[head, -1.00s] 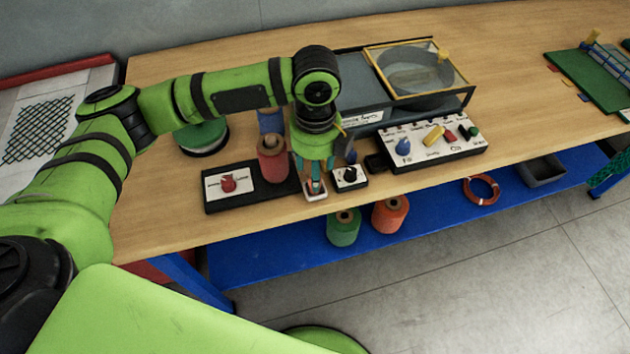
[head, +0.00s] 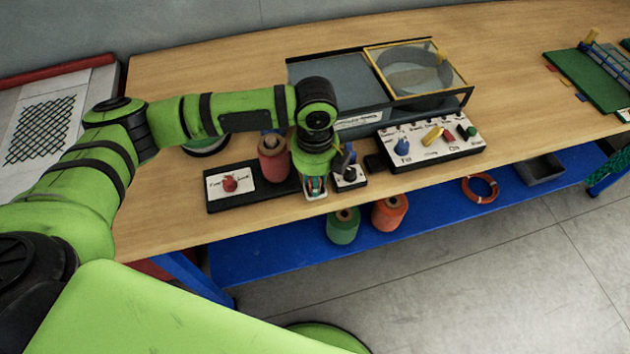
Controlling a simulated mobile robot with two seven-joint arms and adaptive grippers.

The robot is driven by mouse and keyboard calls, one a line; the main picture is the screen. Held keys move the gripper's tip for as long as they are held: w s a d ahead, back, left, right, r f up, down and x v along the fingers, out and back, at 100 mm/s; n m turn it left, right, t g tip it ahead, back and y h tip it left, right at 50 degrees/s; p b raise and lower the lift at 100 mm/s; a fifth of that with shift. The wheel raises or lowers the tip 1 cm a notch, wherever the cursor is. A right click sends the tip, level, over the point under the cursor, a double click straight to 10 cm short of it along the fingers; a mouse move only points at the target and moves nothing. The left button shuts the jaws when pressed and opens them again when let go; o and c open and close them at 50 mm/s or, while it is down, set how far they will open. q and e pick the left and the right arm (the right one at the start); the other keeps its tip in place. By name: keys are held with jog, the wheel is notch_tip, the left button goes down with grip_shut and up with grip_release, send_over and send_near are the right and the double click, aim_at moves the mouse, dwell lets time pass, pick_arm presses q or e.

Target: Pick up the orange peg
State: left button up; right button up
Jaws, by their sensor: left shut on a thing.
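My left gripper (head: 316,187) points down at the front edge of the wooden bench, between the red spool and a small black-knobbed box. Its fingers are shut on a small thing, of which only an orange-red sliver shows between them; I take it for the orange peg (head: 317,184). Most of the peg is hidden by the fingers and wrist. A small pale holder (head: 316,196) shows just under the fingertips; I cannot tell whether the peg is clear of it. My right gripper is not in view.
A red spool (head: 273,158) on a dark base stands close left of the gripper. The black-knobbed box (head: 349,177) and a control panel (head: 430,143) lie to the right. A framed glass-topped case (head: 340,85) stands behind. Green (head: 343,226) and orange (head: 390,212) spools stand on the blue lower shelf.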

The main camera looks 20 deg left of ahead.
pick_arm(q)
jog(key=shift+r, duration=0.15)
jog(key=shift+r, duration=0.3)
jog(key=r, duration=0.1)
jog(key=r+b, duration=0.1)
jog(key=r, duration=0.1)
jog(key=shift+d+r, duration=0.25)
jog(key=shift+d, duration=0.15)
jog(key=s+d+r+b, duration=0.1)
jog(key=d+r+b, duration=0.1)
jog(key=d+r, duration=0.4)
jog(key=d, duration=0.4)
jog(key=shift+s+d+r, duration=0.35)
jog(key=shift+d, duration=0.05)
jog(key=shift+p, duration=0.45)
